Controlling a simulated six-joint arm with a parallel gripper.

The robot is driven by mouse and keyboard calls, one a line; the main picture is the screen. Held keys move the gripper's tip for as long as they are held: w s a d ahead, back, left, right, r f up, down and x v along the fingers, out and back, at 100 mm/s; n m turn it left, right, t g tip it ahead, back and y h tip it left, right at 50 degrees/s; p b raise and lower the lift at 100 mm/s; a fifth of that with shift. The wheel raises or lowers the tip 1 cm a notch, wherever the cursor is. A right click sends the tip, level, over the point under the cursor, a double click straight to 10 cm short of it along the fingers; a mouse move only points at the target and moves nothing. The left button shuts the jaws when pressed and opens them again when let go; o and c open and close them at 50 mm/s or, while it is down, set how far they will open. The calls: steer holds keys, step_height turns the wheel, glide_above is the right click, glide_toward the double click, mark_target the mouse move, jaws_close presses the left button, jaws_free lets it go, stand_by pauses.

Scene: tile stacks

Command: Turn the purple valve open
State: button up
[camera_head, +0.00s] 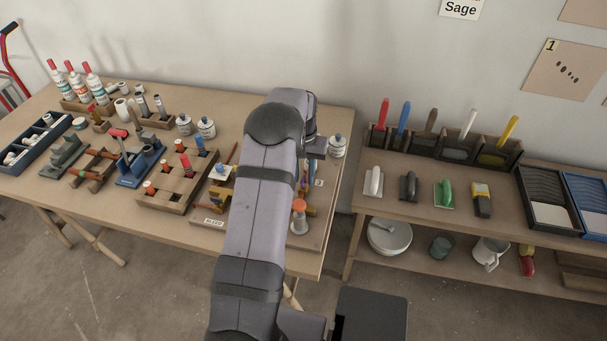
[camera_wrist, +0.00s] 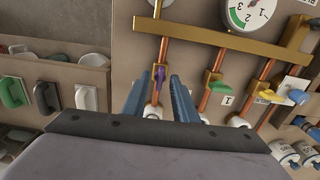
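The purple valve handle (camera_wrist: 159,77) shows in the wrist view on the leftmost copper pipe (camera_wrist: 163,50), below the brass bar. It looks narrow and runs roughly along the pipe. My gripper (camera_wrist: 158,85) has its two blue-grey fingers apart, one on each side of the purple handle in the picture. I cannot tell how deep the fingers reach or whether they touch it.
A blue knob (camera_wrist: 298,96) and a gauge (camera_wrist: 250,12) are also on the board. A shelf with trowels (camera_wrist: 85,97) stands to the left in the wrist view.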

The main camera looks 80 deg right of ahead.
mark_target(304, 179)
steer(key=shift+r+b, duration=1.05)
steer(key=shift+r, duration=2.65)
steer(key=w+a+r+n, duration=0.1)
steer(key=w+a+n, duration=0.1)
steer(key=w+a, duration=0.45)
steer(key=w+a+n, duration=0.2)
steer(key=w+a, duration=0.1)
steer(key=w, duration=0.6)
steer(key=w+a+n, duration=0.2)
steer(key=w+a, duration=0.2)
steer(key=a, duration=0.3)
steer(key=w+a+n, duration=0.2)
steer(key=w+a, duration=0.3)
steer(key=a, duration=0.3)
steer(key=a+n, duration=0.5)
steer(key=a, duration=1)
steer(key=s+a+f+n, duration=0.1)
steer(key=s+a+n, duration=0.1)
steer(key=a, duration=0.4)
steer(key=s+a+f+n, duration=0.1)
steer(key=s+a+n, duration=0.1)
steer(key=s+a, duration=0.3)
steer(key=shift+a+f+n, duration=0.25)
steer(key=shift+a+n, duration=0.15)
steer(key=shift+a, duration=0.6)
